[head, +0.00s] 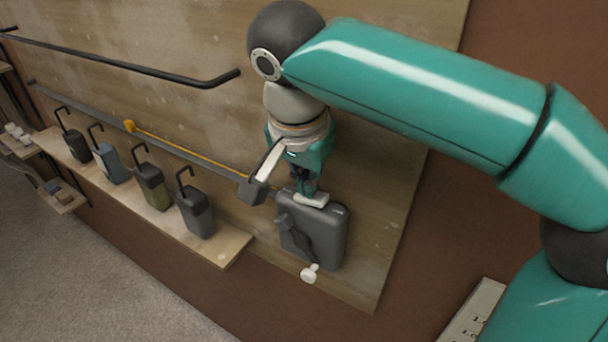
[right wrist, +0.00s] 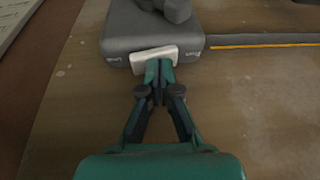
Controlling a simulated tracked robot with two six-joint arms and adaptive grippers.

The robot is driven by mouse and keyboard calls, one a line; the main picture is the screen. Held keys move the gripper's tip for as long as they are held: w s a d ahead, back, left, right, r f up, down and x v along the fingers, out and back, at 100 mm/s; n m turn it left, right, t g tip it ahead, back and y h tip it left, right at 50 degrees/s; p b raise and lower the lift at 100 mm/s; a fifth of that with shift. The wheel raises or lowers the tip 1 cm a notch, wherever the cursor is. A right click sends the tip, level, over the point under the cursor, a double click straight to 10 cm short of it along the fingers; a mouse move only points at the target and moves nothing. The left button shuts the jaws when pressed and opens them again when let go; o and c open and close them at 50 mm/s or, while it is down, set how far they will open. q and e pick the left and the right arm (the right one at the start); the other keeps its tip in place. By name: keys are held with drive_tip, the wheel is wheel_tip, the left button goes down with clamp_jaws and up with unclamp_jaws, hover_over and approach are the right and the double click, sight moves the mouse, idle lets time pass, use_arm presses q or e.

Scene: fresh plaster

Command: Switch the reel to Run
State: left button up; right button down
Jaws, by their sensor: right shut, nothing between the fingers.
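The reel (head: 330,240) is a dark grey box with rounded corners on the wooden board; it also shows at the top of the right wrist view (right wrist: 120,38). A white switch (head: 312,200) sits on its upper edge, between two small labels too blurred and turned to read surely. In the right wrist view the white switch (right wrist: 142,60) lies slightly slanted. My right gripper (head: 308,191) is shut and empty. Its fingertips (right wrist: 159,66) are at the switch, overlapping its middle to right part; whether they press on it I cannot tell. My left gripper is out of view.
A yellow cord (head: 190,151) runs left from the reel to a yellow block (head: 129,126) on a grey rail. Several hooked containers (head: 195,212) stand on a wooden shelf (head: 228,249). A dark handrail (head: 140,70) is above. A white knob (head: 310,273) is below the reel.

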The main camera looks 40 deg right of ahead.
drive_tip(key=r+p, duration=0.4)
drive_tip(key=shift+w+a+r, duration=0.15)
drive_tip(key=shift+w+a, duration=0.05)
drive_tip(key=shift+w, duration=0.2)
drive_tip(key=w+a+r+p, duration=0.1)
drive_tip(key=a+r, duration=0.3)
drive_tip(key=r, duration=0.4)
drive_tip(key=shift+w+r+p, duration=0.25)
drive_tip(key=shift+w+p, duration=0.05)
drive_tip(key=shift+w, duration=0.15)
drive_tip(key=shift+d, duration=0.1)
